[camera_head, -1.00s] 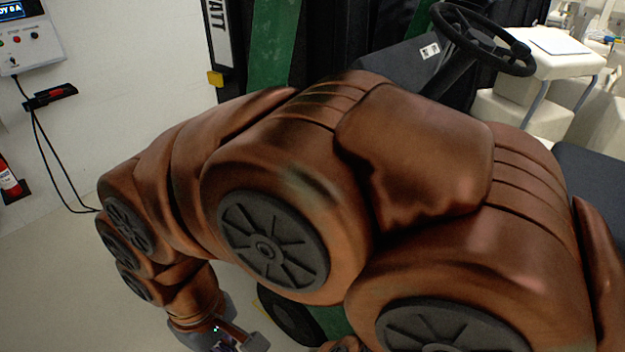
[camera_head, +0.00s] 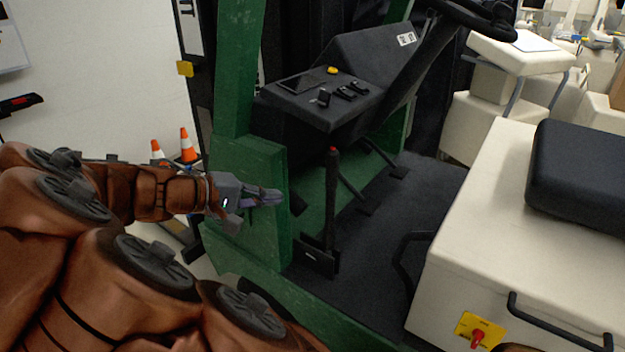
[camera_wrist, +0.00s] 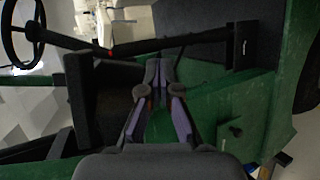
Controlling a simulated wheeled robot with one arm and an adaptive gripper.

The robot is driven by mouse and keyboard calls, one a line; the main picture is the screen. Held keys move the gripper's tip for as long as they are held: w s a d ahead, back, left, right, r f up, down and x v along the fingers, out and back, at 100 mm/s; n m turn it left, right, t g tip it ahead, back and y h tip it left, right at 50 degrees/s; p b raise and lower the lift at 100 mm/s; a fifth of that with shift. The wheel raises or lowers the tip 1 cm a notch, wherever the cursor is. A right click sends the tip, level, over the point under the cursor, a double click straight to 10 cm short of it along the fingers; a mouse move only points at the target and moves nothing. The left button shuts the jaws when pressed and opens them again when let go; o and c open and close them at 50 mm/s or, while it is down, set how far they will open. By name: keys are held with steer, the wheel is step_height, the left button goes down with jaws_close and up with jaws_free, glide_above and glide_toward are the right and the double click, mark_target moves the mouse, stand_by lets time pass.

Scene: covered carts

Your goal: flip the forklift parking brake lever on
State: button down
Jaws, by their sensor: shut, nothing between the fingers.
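The parking brake lever (camera_head: 332,200) is a black upright bar with a small red tip, rising from a black base bracket on the forklift floor. My gripper (camera_head: 281,197) is shut and empty, just left of the lever and in front of the green forklift post (camera_head: 262,170). In the wrist view the lever (camera_wrist: 180,42) runs across the upper picture, with its red tip at the left and its base at the right. My gripper's fingertips (camera_wrist: 159,65) point at the lever's middle. A gap shows between fingers and lever in the head view.
A black dashboard (camera_head: 325,98) with switches and a yellow button stands behind the lever. The steering wheel (camera_head: 470,15) is above right. A cream seat housing (camera_head: 470,230) with a black seat stands at the right. Orange cones (camera_head: 188,145) stand behind my arm.

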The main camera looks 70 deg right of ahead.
steer(key=w+d+g+h+b, duration=0.1)
steer(key=w+d+h+b, duration=0.2)
steer(key=w+d, duration=0.3)
steer(key=shift+w+r+g+h, duration=0.2)
steer(key=shift+w+g+h, duration=0.1)
steer(key=shift+h, duration=0.4)
steer(key=shift+s, duration=0.1)
steer(key=s+a+x, duration=0.1)
steer(key=s+x, duration=0.1)
steer(key=x, duration=1.1)
steer(key=shift+s+a+p, duration=0.15)
steer(key=shift+a+p, duration=0.1)
steer(key=shift+p, duration=0.2)
steer(key=shift+s, duration=0.1)
